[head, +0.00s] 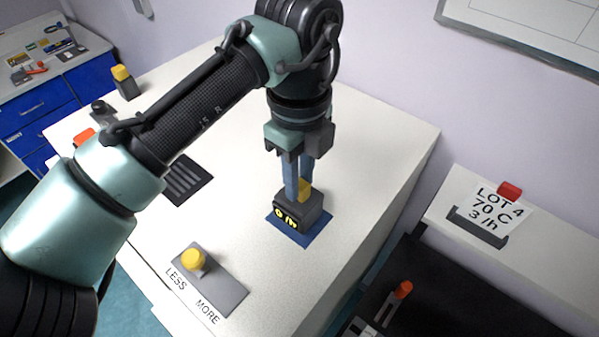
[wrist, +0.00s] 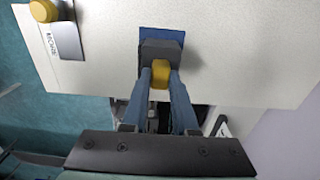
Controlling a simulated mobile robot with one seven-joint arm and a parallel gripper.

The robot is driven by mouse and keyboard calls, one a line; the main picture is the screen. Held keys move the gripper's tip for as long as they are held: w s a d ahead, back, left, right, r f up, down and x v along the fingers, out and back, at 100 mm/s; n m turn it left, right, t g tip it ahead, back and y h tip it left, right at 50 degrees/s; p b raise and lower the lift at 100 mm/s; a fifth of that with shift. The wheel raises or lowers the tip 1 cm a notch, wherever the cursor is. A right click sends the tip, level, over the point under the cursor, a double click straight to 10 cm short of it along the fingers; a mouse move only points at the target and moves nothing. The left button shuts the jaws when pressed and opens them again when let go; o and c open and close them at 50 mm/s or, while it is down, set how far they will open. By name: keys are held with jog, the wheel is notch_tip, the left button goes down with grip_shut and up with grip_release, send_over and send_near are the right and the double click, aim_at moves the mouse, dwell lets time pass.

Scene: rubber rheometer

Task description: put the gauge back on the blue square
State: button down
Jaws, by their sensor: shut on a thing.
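The gauge (head: 297,212) is a dark grey block with a yellow "0 /h" display on its front and a yellow grip on top. It sits over the blue square (head: 320,238), whose edges show around it; I cannot tell whether it touches the square. In the wrist view the gauge (wrist: 160,50) covers part of the blue square (wrist: 162,34), which shows beyond its far side. My gripper (head: 301,190) points down with its blue fingers shut on the gauge's yellow grip, also seen in the wrist view (wrist: 160,78).
A grey plate marked LESS and MORE with a yellow knob (head: 193,260) lies left of the gauge. A dark slotted plate (head: 183,180) is farther back. A card reading "LOT 4 70 C 3 /h" (head: 493,212) stands on a right-hand ledge. The white top's right edge is near the gauge.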

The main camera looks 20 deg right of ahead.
jog(key=shift+f, duration=0.3)
jog(key=c, duration=0.6)
grip_release()
notch_tip(320, 180, up, 6)
jog(key=p, duration=0.5)
